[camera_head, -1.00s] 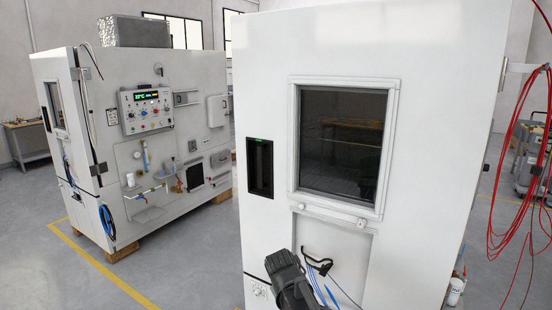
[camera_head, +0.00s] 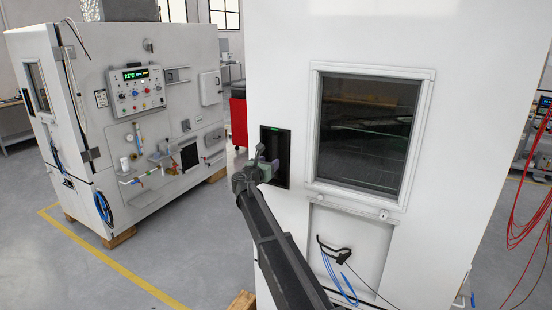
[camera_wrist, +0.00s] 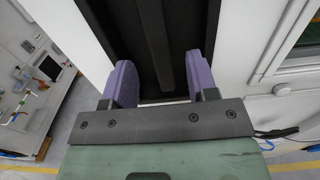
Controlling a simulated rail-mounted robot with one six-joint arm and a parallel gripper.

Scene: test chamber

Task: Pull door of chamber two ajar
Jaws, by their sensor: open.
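The near white chamber's door (camera_head: 300,45) fills the centre right of the head view and looks closed. I see no number on it. Its black recessed handle (camera_head: 280,141) has a small green light at the top, left of the window. My gripper (camera_head: 268,164) is at the lower half of this recess. In the wrist view my gripper (camera_wrist: 163,82) is open, its two purple fingers apart. The vertical dark handle bar (camera_wrist: 153,38) runs between them, and I see no clear grip on it.
A second white chamber (camera_head: 95,80) with a control panel (camera_head: 137,88) stands at the left. A dark window (camera_head: 365,132) is right of the handle, with a black cable bracket (camera_head: 334,248) below. Red cables (camera_head: 535,170) hang at the right. Grey floor lies between the chambers.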

